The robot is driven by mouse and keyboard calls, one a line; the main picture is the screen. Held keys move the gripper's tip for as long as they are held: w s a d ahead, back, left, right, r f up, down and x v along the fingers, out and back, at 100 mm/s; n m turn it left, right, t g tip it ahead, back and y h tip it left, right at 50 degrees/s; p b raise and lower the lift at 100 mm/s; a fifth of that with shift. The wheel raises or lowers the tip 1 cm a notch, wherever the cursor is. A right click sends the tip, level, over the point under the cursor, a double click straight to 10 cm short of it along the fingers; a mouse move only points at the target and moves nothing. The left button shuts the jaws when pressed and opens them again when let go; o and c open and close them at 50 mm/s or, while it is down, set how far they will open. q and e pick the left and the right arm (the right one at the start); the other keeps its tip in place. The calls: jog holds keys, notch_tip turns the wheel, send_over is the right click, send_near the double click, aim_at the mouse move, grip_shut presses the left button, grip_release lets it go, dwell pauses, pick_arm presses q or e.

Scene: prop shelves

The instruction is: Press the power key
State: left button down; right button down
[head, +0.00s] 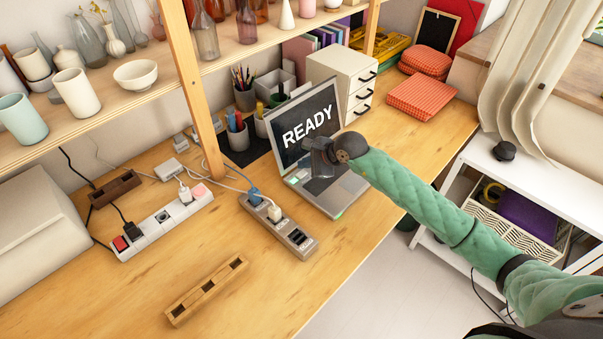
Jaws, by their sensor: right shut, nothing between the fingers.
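An open laptop (338,196) stands on the wooden desk, its screen (306,124) showing the word READY in white on dark. A small pale green patch (294,179) shows at the left of its keyboard deck; I cannot tell if this is the power key. My right gripper (316,172) is shut and empty, over the upper left part of the keyboard, in front of the screen's lower edge. It hides part of the keys, and I cannot tell whether it touches them. My left gripper is not in view.
A grey power strip (298,238) with plugs lies just left of the laptop, and a white strip (160,222) farther left. A wooden block with slots (206,290) lies at the front. A wooden post (190,85) and pen cups (237,136) stand behind. The front desk is mostly clear.

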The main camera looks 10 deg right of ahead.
aim_at(305, 175)
jog(key=shift+r+p, duration=0.4)
jog(key=shift+r, duration=1.65)
